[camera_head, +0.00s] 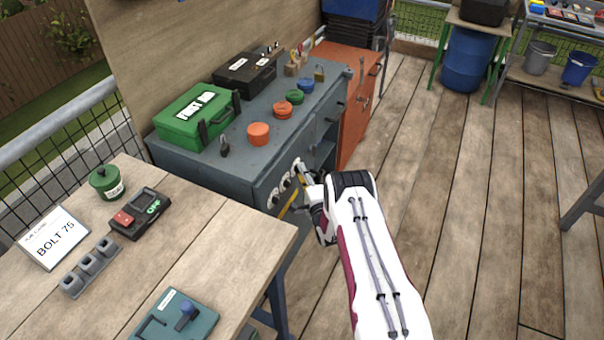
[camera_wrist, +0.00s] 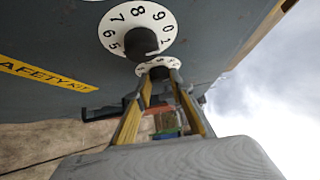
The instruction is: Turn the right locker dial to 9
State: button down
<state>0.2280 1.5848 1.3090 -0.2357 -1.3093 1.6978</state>
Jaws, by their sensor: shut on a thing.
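The grey locker cabinet (camera_head: 255,185) has white numbered dials on its front. The right dial (camera_head: 298,164) is the farthest along the row in the head view. In the wrist view this dial (camera_wrist: 158,63) shows as a white disc at the fingertips, partly hidden by them; its setting cannot be read. My gripper (camera_wrist: 161,80) has its two yellow-sided fingers shut on the right dial's knob. In the head view my gripper is small and mostly covered by my wrist. The neighbouring middle dial (camera_wrist: 146,20) has a black knob and clear numerals, and stands apart from the fingers.
A yellow safety-kit label (camera_wrist: 42,74) is on the locker front. A green case (camera_head: 190,120), a black case (camera_head: 243,76), round lids and padlocks sit on the locker top. A wooden workbench (camera_head: 185,250) stands at the near left. The deck to the right is open.

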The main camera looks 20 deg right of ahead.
jog(key=shift+f+n+t, duration=0.25)
jog(key=shift+n+t, duration=0.95)
jog(key=shift+n, duration=0.2)
jog(key=shift+w+d+f+n+t+y, duration=0.1)
jog(key=shift+n+t+y, duration=0.35)
jog(key=shift+n, duration=0.2)
jog(key=shift+w+n+t+y, duration=0.1)
jog(key=shift+n+t+y, duration=0.3)
jog(key=shift+n, duration=0.25)
jog(key=c, duration=1.8)
grip_release()
jog(key=shift+s+f, duration=0.15)
jog(key=shift+s, duration=0.05)
jog(key=shift+v, duration=5.85)
